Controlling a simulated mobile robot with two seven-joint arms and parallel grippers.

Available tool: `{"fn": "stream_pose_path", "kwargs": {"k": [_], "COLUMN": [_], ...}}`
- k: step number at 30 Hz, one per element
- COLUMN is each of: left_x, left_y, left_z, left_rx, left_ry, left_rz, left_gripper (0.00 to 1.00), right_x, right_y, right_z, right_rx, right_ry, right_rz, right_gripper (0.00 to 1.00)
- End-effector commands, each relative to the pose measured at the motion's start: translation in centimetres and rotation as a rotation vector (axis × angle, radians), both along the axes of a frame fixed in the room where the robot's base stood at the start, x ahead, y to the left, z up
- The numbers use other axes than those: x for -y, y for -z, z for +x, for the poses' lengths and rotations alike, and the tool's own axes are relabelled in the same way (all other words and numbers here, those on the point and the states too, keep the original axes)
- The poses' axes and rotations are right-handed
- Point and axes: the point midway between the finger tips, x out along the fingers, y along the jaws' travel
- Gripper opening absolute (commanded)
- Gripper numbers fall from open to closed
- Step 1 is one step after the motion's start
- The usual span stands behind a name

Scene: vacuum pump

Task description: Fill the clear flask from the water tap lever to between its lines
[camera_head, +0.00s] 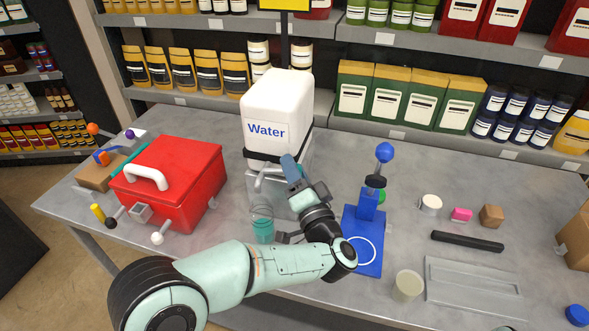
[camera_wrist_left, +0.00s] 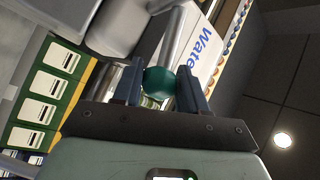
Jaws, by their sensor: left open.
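The white water tank (camera_head: 272,110), labelled "Water", sits on a stand at the back middle of the table. Its metal tap (camera_head: 267,172) is at the front below the label. In the left wrist view a metal rod, the tap lever (camera_wrist_left: 174,40), ends in a teal knob (camera_wrist_left: 159,82). My left gripper (camera_head: 287,163) is open, its fingers on either side of the knob (camera_wrist_left: 160,90); contact is unclear. The clear flask (camera_head: 262,212) stands below the tap. Its lower part looks teal; its lines are too small to read. My right gripper is not in view.
A red box (camera_head: 175,175) with a white handle stands left of the flask. A blue stand (camera_head: 364,240) is on the right behind my wrist. A beige cup (camera_head: 407,286), a grey tray (camera_head: 470,287) and a black bar (camera_head: 467,243) lie further right. Stocked shelves line the back.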

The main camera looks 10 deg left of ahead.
Motion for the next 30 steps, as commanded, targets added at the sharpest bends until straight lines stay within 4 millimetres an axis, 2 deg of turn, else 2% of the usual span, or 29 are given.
{"fn": "stream_pose_path", "kwargs": {"k": [6,10,17,30], "left_x": [0.0,0.0,-0.1,-1.0], "left_y": [0.0,0.0,0.0,0.1], "left_z": [0.0,0.0,-0.3,-3.1], "left_rx": [-0.001,0.000,0.000,0.003], "left_ry": [0.000,0.000,0.030,0.410], "left_rz": [0.001,0.000,0.001,-0.001], "left_gripper": [0.42,0.00,0.00,0.00], "right_x": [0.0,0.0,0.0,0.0], "right_y": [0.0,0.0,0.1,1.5], "right_z": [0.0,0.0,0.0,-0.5], "right_rx": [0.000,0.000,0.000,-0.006], "right_ry": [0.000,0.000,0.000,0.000], "right_rz": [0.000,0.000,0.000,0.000], "right_gripper": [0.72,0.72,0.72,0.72]}}
